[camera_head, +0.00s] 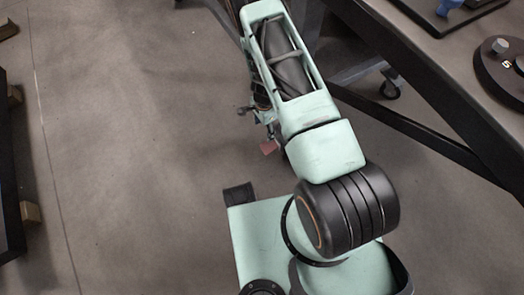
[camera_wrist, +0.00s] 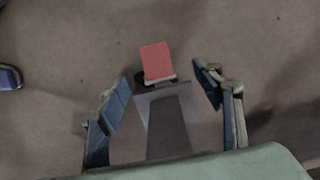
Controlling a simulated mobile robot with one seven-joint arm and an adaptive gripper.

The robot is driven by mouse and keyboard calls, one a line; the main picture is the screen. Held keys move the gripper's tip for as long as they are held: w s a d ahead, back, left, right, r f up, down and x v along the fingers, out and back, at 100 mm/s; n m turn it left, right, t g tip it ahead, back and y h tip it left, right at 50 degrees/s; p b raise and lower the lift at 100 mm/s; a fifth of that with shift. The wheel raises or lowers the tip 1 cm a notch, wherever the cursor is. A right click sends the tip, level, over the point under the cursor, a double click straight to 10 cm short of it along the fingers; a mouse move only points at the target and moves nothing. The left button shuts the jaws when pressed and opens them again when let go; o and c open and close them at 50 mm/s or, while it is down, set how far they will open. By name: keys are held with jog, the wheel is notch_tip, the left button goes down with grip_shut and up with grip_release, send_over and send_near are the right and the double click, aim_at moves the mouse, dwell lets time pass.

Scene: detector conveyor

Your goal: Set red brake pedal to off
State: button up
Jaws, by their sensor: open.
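The red brake pedal (camera_wrist: 156,62) shows in the wrist view, just above the middle, at the end of a grey metal bracket (camera_wrist: 166,125). My gripper (camera_wrist: 165,83) is open. Its two blue-padded fingers stand to the left and right of the pedal and bracket, apart from both. Nothing is held between them. In the head view the red pedal (camera_head: 269,146) shows small beside my green arm, which hides most of what is around it.
A dark-framed table (camera_head: 440,85) stands at the right, with a black disc weight (camera_head: 503,70) on top. A caster wheel (camera_head: 391,88) is under it. A dark structure (camera_head: 10,170) lines the left edge. The grey floor (camera_head: 130,130) between is clear.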

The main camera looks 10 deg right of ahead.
send_over(264, 149)
notch_tip(264, 149, down, 4)
jog(key=f, duration=0.1)
notch_tip(264, 149, down, 9)
jog(key=b, duration=0.4)
jog(key=shift+d+f+b, duration=0.1)
jog(key=shift+f+b, duration=0.1)
jog(key=shift+b, duration=0.1)
grip_shut()
jog(key=shift+r+g+y, duration=0.3)
jog(key=shift+r+y, duration=0.05)
jog(key=shift+y, duration=0.35)
